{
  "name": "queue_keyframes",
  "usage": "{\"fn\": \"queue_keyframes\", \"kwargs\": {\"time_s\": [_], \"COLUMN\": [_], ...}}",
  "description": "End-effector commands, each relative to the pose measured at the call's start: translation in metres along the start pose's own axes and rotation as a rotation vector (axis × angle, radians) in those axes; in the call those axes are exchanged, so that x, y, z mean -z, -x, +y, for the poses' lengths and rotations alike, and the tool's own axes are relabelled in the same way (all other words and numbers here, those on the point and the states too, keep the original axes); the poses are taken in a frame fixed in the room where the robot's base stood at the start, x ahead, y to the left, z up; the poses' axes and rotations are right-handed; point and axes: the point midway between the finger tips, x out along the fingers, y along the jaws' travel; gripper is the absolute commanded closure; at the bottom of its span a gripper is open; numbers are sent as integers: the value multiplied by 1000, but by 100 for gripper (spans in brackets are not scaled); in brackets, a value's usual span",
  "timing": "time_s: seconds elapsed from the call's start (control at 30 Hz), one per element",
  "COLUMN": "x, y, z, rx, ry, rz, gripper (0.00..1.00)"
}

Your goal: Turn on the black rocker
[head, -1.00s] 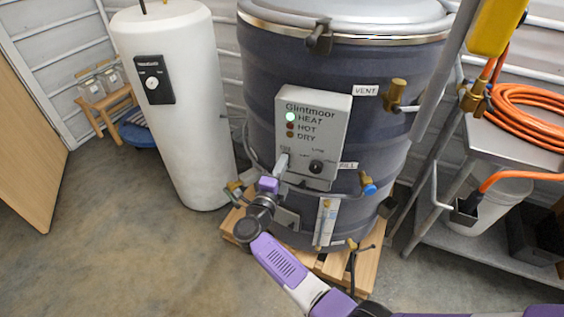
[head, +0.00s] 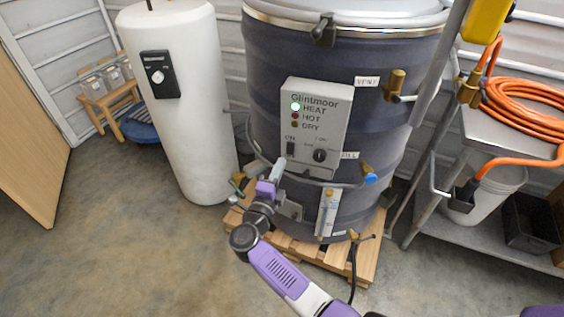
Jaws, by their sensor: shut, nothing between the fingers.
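The black rocker (head: 290,149) is a small dark switch at the lower left of the grey Glintmoor control box (head: 318,118) on the dark drum. Which way the rocker is tipped is too small to tell. The green lamp (head: 295,106) beside HEAT is lit; the HOT and DRY lamps look dark red and brown. A round black knob (head: 320,155) sits to the right of the rocker. My gripper (head: 278,167) is shut and empty, just below and left of the rocker, apart from it.
The dark drum (head: 375,130) stands on a wooden pallet (head: 340,265), with VENT and FILL valves on its right. A white cylinder (head: 185,120) with a black dial stands at left. A metal bench (head: 500,130) with an orange hose is at right. Floor at front left is clear.

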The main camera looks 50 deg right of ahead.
Motion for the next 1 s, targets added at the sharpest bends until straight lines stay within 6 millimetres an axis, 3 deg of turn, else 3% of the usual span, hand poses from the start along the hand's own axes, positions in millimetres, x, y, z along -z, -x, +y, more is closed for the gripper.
{"fn": "queue_keyframes", "kwargs": {"time_s": [0.2,0.4,1.0], "x": [-1,0,1], "y": [34,57,63], "z": [-6,-12,-13], "rx": [0,1,0], "ry": [-2,-1,0], "rz": [-3,0,2], "gripper": [100,100,100]}}
